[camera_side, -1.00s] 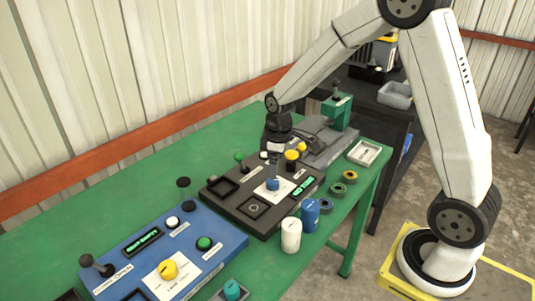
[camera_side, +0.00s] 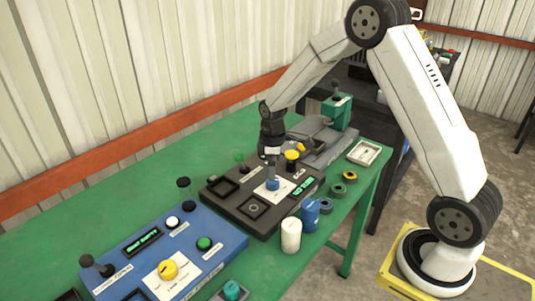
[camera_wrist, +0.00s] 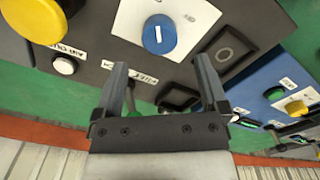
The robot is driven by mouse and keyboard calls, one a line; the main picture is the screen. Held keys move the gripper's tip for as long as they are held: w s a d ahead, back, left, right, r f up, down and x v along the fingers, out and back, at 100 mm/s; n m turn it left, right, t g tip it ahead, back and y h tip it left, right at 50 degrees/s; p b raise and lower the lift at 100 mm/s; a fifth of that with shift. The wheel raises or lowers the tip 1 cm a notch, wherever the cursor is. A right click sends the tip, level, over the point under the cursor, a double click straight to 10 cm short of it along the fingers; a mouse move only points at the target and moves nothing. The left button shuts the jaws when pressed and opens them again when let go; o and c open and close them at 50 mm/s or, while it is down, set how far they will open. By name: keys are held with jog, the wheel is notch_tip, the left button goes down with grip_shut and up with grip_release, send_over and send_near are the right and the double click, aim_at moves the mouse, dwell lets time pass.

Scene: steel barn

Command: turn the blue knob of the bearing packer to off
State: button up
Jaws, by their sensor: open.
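The blue knob (camera_side: 272,184) sits on a white plate on the black control panel, in the middle of the bench. In the wrist view the knob (camera_wrist: 158,34) shows a white pointer line running roughly up and down the picture; the plate's lettering is too small to read. My gripper (camera_side: 271,162) points down just above the knob in the side view. In the wrist view my gripper (camera_wrist: 163,72) is open, its two fingers apart with nothing between them, and the knob lies beyond the fingertips. I cannot tell whether the fingers touch the panel.
A white can (camera_side: 291,236) and a blue can (camera_side: 310,214) stand before the black panel. Bare green bench (camera_side: 120,205) lies behind the blue panel.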

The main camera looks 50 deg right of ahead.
aim_at(273, 183)
jog(key=shift+f, duration=2.4)
grip_shut()
jog(key=shift+m, duration=0.4)
jog(key=m, duration=1.3)
jog(key=shift+d, duration=0.1)
